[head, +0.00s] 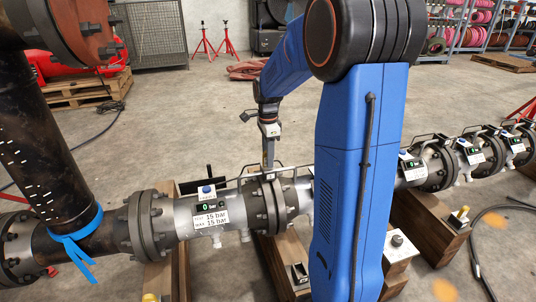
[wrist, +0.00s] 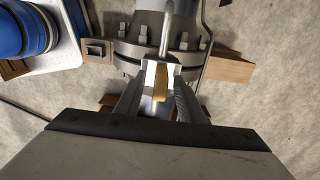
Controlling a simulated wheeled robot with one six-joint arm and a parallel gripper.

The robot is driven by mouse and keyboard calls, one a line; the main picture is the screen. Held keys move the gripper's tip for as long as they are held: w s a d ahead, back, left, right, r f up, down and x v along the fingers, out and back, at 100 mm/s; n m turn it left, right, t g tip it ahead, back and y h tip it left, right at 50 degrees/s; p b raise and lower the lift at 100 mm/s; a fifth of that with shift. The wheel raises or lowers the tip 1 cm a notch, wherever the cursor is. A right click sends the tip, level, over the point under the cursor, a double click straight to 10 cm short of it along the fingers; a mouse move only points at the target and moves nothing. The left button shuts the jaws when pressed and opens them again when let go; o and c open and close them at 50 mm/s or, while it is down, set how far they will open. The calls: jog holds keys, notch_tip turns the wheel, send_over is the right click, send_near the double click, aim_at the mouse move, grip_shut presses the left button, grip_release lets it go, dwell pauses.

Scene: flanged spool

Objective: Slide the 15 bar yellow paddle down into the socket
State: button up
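My gripper (head: 268,168) points straight down over the bolted flange joint (head: 268,205) of the grey pipe, just right of the 15 bar label. In the wrist view, my two fingers (wrist: 160,97) stand either side of a narrow yellow piece (wrist: 161,88), probably the yellow paddle. A pale notched block (wrist: 150,72) sits at the fingertips, close to the flange (wrist: 128,50). I cannot tell whether the fingers press on the yellow piece or have a gap. The paddle's lower part and the socket opening are hidden.
The label plate (head: 211,219) reads 15 bar, beside a display (head: 206,207) reading 0. A thin curved rail passes near my gripper. A dark pipe (head: 45,150) rises at left. Open floor lies behind.

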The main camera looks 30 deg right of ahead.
notch_tip(320, 180, up, 17)
jog(key=shift+r, duration=0.2)
dwell(0.4)
dwell(0.5)
jog(key=s+a+f+n+t, duration=0.1)
jog(key=s+a+f+n, duration=0.2)
jog(key=s, duration=0.7)
jog(key=s+a+f+n+t, duration=0.2)
jog(key=s+a+f+n, duration=0.1)
jog(key=s+a+n, duration=0.4)
jog(key=s+a+f+n+t, duration=0.1)
jog(key=s+a+f+n, duration=0.3)
jog(key=s+n, duration=0.7)
jog(key=shift+s+a+t, duration=0.4)
jog(key=shift+s+a, duration=0.5)
jog(key=shift+s, duration=0.2)
jog(key=shift+c, duration=0.6)
